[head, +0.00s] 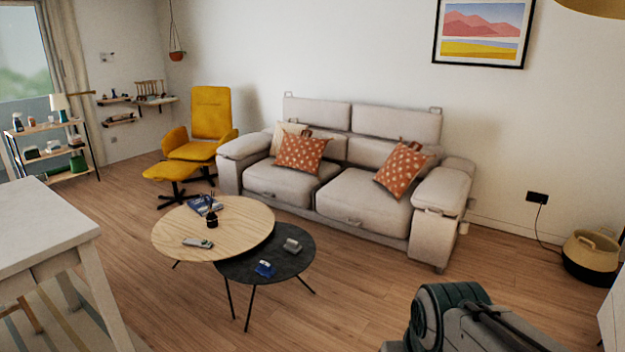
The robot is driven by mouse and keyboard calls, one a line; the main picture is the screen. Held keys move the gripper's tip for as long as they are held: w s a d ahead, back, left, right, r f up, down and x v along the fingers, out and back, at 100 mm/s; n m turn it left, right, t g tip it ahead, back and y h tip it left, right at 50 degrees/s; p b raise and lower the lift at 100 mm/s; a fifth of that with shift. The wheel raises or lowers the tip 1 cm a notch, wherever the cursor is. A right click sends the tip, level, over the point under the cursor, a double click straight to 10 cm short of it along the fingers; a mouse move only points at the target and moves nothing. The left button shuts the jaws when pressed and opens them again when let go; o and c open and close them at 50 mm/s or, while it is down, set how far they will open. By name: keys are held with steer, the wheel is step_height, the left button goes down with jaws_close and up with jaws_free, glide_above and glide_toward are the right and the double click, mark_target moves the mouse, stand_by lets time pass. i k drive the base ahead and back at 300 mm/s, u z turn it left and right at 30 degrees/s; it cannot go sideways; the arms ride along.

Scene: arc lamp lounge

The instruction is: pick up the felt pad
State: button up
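I cannot pick out the felt pad for certain. Small things lie on two round, overlapping coffee tables in the middle of the room. On the lower dark table (290,262) lie a small blue item (265,268) and a small grey item (292,245); what they are is too small to tell. On the higher wooden table (175,228) lie a pale, remote-like item (197,242), a blue-covered book or magazine (203,205) and a dark jar with sticks (212,218). My gripper is not in view.
A beige sofa (345,205) with patterned cushions stands behind the tables. A yellow armchair (211,115) and footstool (169,171) are at the back left. A white table (40,225) fills the left foreground. Wooden floor (360,310) is clear right of the dark table.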

mark_target(293, 246)
steer(key=z, duration=0.35)
steer(key=i, duration=1.65)
steer(key=u, duration=0.25)
steer(key=i, duration=1.65)
steer(key=u, duration=1.05)
steer(key=i, duration=0.7)
steer(key=u, duration=0.3)
